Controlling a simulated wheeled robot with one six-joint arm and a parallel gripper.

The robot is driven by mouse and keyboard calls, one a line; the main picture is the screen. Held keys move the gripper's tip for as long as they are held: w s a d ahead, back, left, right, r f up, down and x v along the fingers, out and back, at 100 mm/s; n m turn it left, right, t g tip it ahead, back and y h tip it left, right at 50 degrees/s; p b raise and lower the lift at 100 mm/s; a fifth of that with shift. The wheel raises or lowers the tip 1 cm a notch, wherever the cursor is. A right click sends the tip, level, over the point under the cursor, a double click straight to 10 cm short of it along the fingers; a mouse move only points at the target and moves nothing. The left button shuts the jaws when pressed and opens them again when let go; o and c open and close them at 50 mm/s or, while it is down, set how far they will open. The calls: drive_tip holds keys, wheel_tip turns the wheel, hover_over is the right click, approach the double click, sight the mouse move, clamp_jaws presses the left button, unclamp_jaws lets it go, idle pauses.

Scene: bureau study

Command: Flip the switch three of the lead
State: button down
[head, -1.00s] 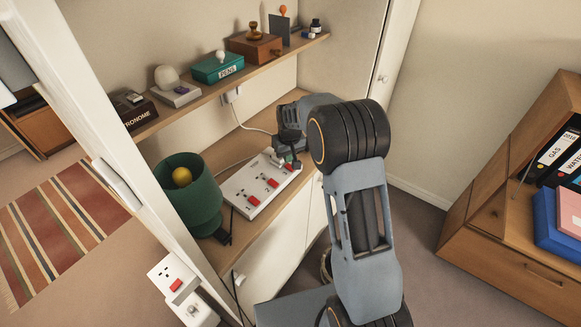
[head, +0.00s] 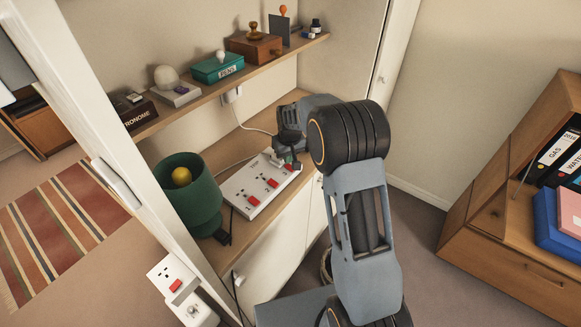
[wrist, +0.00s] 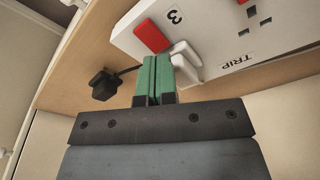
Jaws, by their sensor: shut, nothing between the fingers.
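The white extension lead (head: 243,196) lies on the lower shelf with a row of sockets and several red switches. In the wrist view, its near end (wrist: 222,35) shows a printed 3 beside a red rocker switch (wrist: 152,36), and the word TRIP. A white block-like part (wrist: 184,62) stands up beside that switch. My gripper (wrist: 154,64) has green fingertips, shut together and empty, just in front of the red switch and left of the white part. Whether the tips touch either one I cannot tell. In the head view my gripper (head: 291,163) is over the lead's far end and partly hides it.
A dark green pot-like lamp (head: 193,200) stands left of the lead. A black plug (wrist: 105,85) on a cord lies near the lead. The upper shelf (head: 205,95) with small boxes runs above and behind. A white upright panel edge stands at the left.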

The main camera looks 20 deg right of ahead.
wheel_tip(320, 180, up, 7)
drive_tip(key=p, duration=0.4)
drive_tip(key=shift+f, duration=0.15)
idle(0.5)
drive_tip(key=s+r+m+t, duration=0.1)
drive_tip(key=s+r, duration=0.4)
drive_tip(key=s, duration=0.9)
drive_tip(key=s+r+m+t+b, duration=0.1)
drive_tip(key=s+r, duration=0.5)
drive_tip(key=s, duration=0.7)
drive_tip(key=shift+s+d+r+t, duration=0.2)
drive_tip(key=shift+s+d+t, duration=0.2)
drive_tip(key=shift+t, duration=0.1)
